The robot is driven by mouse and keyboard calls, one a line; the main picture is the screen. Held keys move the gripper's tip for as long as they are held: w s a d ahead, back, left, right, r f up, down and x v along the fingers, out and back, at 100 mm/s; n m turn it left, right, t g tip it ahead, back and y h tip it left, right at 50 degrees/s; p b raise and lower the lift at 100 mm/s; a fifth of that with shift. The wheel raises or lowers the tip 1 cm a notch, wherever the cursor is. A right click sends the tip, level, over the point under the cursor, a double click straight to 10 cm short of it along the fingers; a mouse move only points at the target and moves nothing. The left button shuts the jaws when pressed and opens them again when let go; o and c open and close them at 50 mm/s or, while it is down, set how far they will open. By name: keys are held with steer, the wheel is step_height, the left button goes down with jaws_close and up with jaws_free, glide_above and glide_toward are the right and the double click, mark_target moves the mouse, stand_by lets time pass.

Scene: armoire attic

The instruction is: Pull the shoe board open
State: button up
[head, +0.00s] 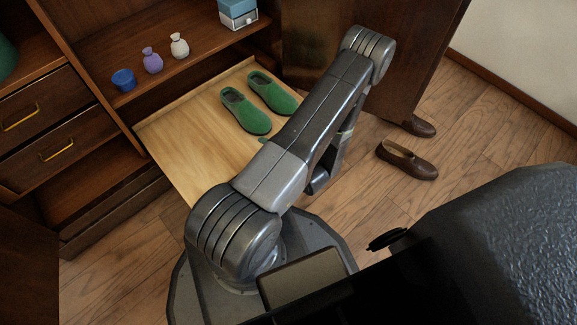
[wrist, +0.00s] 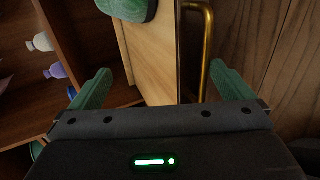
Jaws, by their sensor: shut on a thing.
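The shoe board (head: 185,150) is a pale wood panel that stands pulled out from the armoire's lower bay, with a pair of green slippers (head: 245,108) on it. My gripper (wrist: 160,88) is at this front edge, one green finger on the board's side and one beyond the handle. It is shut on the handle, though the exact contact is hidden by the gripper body.
Brown shoes (head: 408,160) lie on the floor right of the board, beside an open armoire door (head: 380,60). Drawers (head: 45,125) with brass pulls are at the left. A shelf above holds a blue bowl (head: 123,79), small vases (head: 152,60) and a box (head: 238,13).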

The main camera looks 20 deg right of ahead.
steer(key=shift+s+d+r, duration=0.25)
steer(key=shift+s+r, duration=0.3)
steer(key=shift+r, duration=0.1)
steer(key=c, duration=1.1)
steer(key=shift+s+d+r+p, duration=0.15)
steer(key=shift+s+d+r, duration=0.4)
steer(key=shift+s, duration=1.5)
steer(key=shift+s+d+r+p, duration=0.2)
steer(key=shift+s+d, duration=0.75)
steer(key=shift+s, duration=1.15)
steer(key=shift+s+d+r+p, duration=0.15)
steer(key=shift+s+d+r, duration=0.4)
steer(key=shift+s, duration=1.5)
steer(key=shift+c, duration=0.2)
steer(key=shift+d+f, duration=0.15)
steer(key=shift+f, duration=0.1)
